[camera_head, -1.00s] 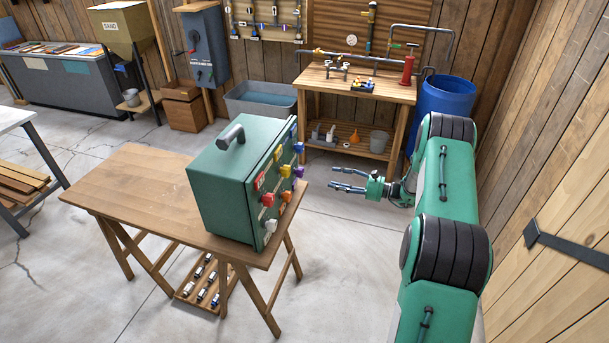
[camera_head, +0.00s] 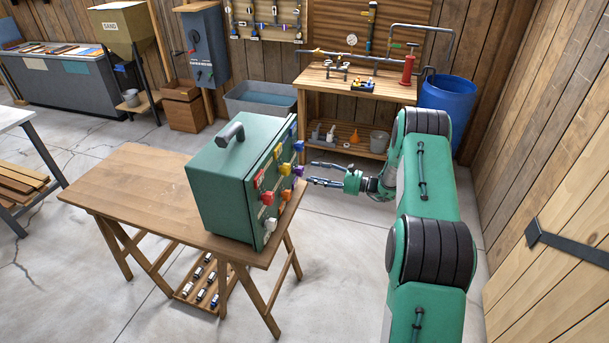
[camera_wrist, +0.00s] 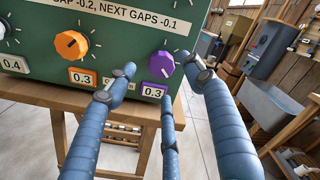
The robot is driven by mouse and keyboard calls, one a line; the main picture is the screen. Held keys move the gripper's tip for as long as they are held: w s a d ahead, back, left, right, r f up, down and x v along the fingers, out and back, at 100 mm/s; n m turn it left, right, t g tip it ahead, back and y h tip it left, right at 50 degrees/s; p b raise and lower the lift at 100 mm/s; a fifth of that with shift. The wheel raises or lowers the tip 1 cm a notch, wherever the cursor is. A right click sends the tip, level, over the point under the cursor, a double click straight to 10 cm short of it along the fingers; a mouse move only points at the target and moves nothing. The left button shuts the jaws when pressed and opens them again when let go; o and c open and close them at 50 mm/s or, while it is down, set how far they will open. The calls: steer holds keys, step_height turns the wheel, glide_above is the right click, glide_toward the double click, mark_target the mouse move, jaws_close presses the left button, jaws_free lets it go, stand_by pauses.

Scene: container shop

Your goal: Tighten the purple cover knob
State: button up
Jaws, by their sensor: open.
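The purple knob (camera_wrist: 160,64) sits low on the green case (camera_head: 222,190), with a purple 0.3 tag (camera_wrist: 155,90) below it. In the head view the purple knob (camera_head: 298,171) is at the panel's right edge. My gripper (camera_head: 310,172) is open and empty, just right of the knob. In the wrist view my gripper's (camera_wrist: 158,70) two upper fingertips lie left and right of the purple knob, and a third finger is below. I see no clear contact with the knob.
An orange knob (camera_wrist: 71,44) with a 0.3 tag is left of the purple one, and a white knob (camera_wrist: 4,30) is farther left. The case stands on a wooden table (camera_head: 135,190). A workbench (camera_head: 350,85) and blue barrel (camera_head: 447,105) stand behind.

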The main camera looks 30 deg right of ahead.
mark_target(303, 170)
steer(key=shift+b+x, duration=0.35)
steer(key=shift+x, duration=2.15)
steer(key=c, duration=1.2)
steer(key=shift+o, duration=0.2)
steer(key=shift+m+p, duration=0.3)
steer(key=shift+m, duration=0.1)
steer(key=m+p, duration=0.2)
steer(key=m, duration=0.1)
steer(key=shift+w+r, duration=0.1)
steer(key=shift+r, duration=0.05)
steer(key=m+p, duration=0.2)
steer(key=m, duration=0.3)
steer(key=shift+d, duration=0.1)
steer(key=shift+w, duration=0.1)
